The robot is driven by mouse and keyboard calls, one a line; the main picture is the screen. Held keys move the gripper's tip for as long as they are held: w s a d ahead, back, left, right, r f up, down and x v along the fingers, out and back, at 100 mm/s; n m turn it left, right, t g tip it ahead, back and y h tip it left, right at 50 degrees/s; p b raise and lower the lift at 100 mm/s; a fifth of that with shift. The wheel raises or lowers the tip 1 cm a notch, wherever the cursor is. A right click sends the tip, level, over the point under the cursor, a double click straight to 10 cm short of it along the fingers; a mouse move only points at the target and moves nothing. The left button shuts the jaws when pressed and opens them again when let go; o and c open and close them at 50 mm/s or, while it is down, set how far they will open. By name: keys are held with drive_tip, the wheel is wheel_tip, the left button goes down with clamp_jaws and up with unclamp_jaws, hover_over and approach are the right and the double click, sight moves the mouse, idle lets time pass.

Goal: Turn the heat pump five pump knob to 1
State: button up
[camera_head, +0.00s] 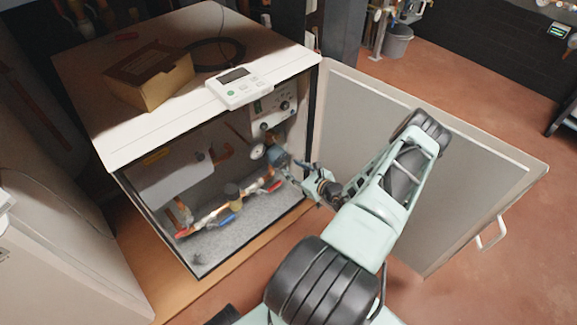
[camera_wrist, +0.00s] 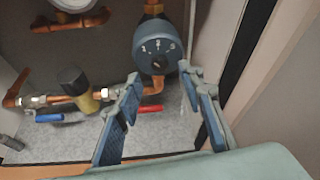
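The dark blue-grey round pump (camera_wrist: 158,46) sits on a vertical copper pipe in the upper middle of the wrist view. Its face carries small light markings and a small knob (camera_wrist: 158,64) low on the face; the setting is too small to read. In the head view the pump (camera_head: 277,156) is inside the open cabinet at the right. My gripper (camera_wrist: 162,76) is open and empty, its two fingers apart just below the pump's face, one to each side. In the head view my gripper (camera_head: 297,170) reaches into the cabinet beside the pump. I cannot tell whether a finger touches it.
The cabinet door (camera_head: 420,150) stands open to the right, behind my arm. A cardboard box (camera_head: 150,75) and a white controller (camera_head: 240,88) lie on the cabinet top.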

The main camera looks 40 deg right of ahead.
drive_tip(key=v, duration=0.8)
